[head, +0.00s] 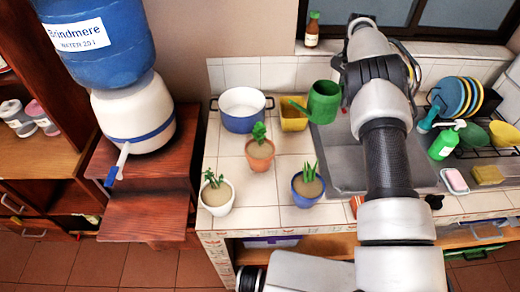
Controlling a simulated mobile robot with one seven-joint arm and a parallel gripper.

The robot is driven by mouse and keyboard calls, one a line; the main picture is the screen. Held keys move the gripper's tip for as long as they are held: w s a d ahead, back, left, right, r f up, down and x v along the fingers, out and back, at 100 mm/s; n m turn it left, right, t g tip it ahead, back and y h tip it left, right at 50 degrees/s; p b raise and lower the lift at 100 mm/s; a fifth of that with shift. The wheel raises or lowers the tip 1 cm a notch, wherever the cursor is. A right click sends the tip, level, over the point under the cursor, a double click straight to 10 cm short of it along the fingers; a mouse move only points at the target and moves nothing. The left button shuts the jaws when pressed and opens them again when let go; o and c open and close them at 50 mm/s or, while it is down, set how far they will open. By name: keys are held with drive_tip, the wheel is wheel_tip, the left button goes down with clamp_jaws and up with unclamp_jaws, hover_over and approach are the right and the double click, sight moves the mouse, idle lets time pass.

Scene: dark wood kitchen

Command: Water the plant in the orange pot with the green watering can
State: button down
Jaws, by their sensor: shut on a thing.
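The orange pot (259,162) stands on the white tiled counter with a small green plant (259,133) in it. The green watering can (324,101) is up and to the right of this pot, with its spout pointing left over a yellow container. It looks roughly upright. My gripper (343,96) is shut on the watering can at its right side; the fingers are mostly hidden by the can and my arm. The spout is apart from the orange pot. I cannot see inside the can.
A white pot (217,197) and a blue pot (307,190) with plants stand in front of the orange one. A blue and white cooking pot (242,108) and the yellow container (293,117) are behind it. The sink (338,165) is to the right, partly under my arm.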

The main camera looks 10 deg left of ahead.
drive_tip(key=shift+r, duration=0.15)
drive_tip(key=shift+r, duration=1.95)
